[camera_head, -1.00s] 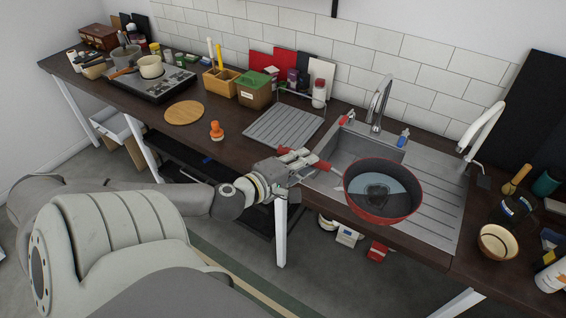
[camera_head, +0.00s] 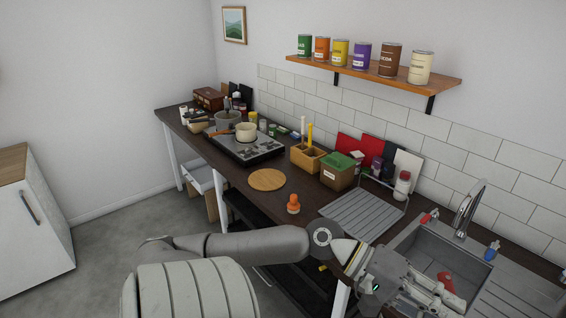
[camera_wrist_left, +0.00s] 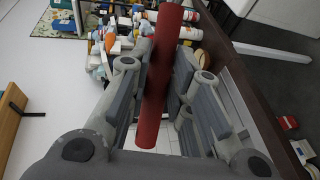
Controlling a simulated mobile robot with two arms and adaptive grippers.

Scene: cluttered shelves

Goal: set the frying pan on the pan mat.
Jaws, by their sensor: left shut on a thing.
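The frying pan shows only by its red handle (camera_wrist_left: 158,85) in the left wrist view, which runs between the fingers of my left gripper (camera_wrist_left: 160,95). In the head view a bit of red handle (camera_head: 446,282) shows at my left gripper (camera_head: 425,289), low at the right over the sink's near side. The pan's bowl is outside both current views. A round, flat wooden mat (camera_head: 267,180), which looks like the pan mat, lies bare on the dark counter, to the left of and beyond my gripper. My right gripper is not in view.
An orange-topped item (camera_head: 293,204) stands close to the mat's near right. A hob (camera_head: 244,147) with pots lies to its left. A wooden holder (camera_head: 306,158), a green-lidded box (camera_head: 338,172) and a drying rack (camera_head: 362,213) stand to its right. A wall shelf (camera_head: 372,70) holds tins.

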